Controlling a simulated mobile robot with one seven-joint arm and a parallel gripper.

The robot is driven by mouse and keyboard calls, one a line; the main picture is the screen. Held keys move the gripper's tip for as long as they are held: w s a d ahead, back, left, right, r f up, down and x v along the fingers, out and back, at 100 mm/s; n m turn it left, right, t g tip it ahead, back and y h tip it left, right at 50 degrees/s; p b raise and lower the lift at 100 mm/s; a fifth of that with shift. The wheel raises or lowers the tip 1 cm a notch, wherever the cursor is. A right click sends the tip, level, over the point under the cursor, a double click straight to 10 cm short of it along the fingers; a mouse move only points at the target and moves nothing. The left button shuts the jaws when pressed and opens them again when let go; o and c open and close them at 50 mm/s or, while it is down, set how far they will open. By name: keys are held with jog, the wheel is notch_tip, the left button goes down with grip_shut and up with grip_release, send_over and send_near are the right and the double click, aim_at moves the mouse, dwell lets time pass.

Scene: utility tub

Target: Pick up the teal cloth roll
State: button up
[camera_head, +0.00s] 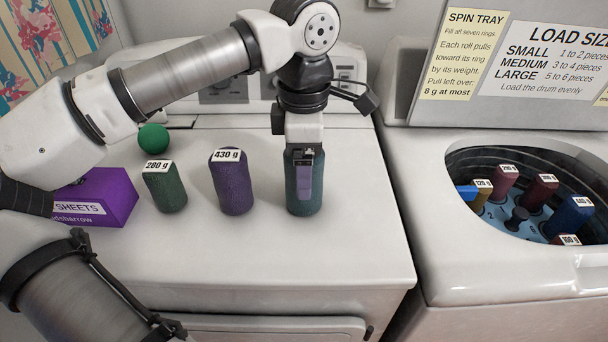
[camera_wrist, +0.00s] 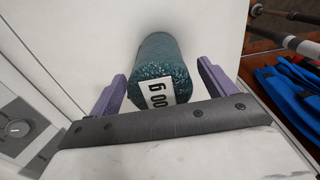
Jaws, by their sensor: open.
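The teal cloth roll (camera_head: 305,205) stands upright on the white machine top, right of the other rolls in the head view. My gripper (camera_head: 304,172) is directly over it, pointing down, with a purple finger in front of the roll's upper part. In the wrist view the teal roll (camera_wrist: 161,65) lies between the two open purple fingers of my gripper (camera_wrist: 164,90), with a gap on each side. Its white label is partly covered by the gripper's edge; "00 g" shows. The fingers are apart and not closed on the roll.
Left stand a purple roll (camera_head: 232,185) marked 430 g, a green roll (camera_head: 163,188) marked 280 g, a green ball (camera_head: 153,138) and a purple sheets box (camera_head: 104,196). Right is an open washer tub (camera_head: 460,160) holding several labelled rolls. The machine top's front is clear.

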jog(key=shift+c, duration=0.4)
jog(key=c, duration=1.3)
jog(key=shift+c, duration=0.2)
notch_tip(320, 180, up, 20)
jog(key=p, duration=0.2)
